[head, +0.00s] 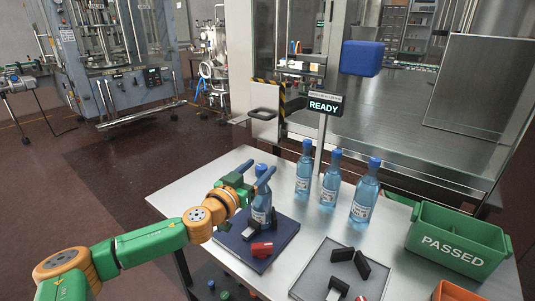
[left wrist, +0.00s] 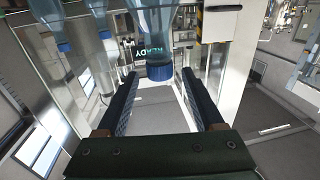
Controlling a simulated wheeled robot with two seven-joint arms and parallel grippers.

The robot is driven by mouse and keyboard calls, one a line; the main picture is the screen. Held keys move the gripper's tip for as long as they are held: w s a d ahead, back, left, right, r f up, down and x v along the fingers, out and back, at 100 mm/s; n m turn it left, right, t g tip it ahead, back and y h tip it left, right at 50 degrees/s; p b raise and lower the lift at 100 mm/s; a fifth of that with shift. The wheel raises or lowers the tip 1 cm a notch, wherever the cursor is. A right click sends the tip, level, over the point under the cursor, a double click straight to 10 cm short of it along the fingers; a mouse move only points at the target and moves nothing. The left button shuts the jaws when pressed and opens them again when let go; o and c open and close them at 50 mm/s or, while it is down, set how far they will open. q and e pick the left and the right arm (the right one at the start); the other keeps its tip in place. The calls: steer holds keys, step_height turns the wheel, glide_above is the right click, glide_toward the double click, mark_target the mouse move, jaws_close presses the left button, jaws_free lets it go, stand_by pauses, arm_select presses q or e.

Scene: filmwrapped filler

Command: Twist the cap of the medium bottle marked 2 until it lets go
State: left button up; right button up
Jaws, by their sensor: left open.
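A blue bottle (head: 261,212) with a blue cap (head: 260,169) stands upright on a dark blue fixture plate (head: 277,246), with black and red clamp pieces (head: 262,249) near its base. Its label is too small to read. My left gripper (head: 254,174) is open at the top of this bottle. In the left wrist view, the cap (left wrist: 160,71) shows between the tips of the two open fingers (left wrist: 160,78), with a gap on each side. Three more blue-capped bottles stand to the right: one (head: 303,170), another (head: 329,182) and a third (head: 364,196). My right gripper is not in view.
A grey tray (head: 310,272) with black blocks lies at the front of the steel table. A green bin marked PASSED (head: 457,241) stands at the right. A READY sign (head: 323,106) stands on a post behind the bottles. The table's left corner is bare.

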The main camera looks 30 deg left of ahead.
mark_target(264, 165)
arm_select(q)
steer(key=w, duration=0.1)
steer(key=w+p, duration=0.1)
steer(key=w, duration=0.3)
steer(key=shift+w+a+f, duration=0.15)
steer(key=shift+a+f, duration=0.05)
steer(key=shift+f, duration=0.05)
steer(key=shift+s+r, duration=0.1)
steer(key=shift+s, duration=0.1)
jaws_close()
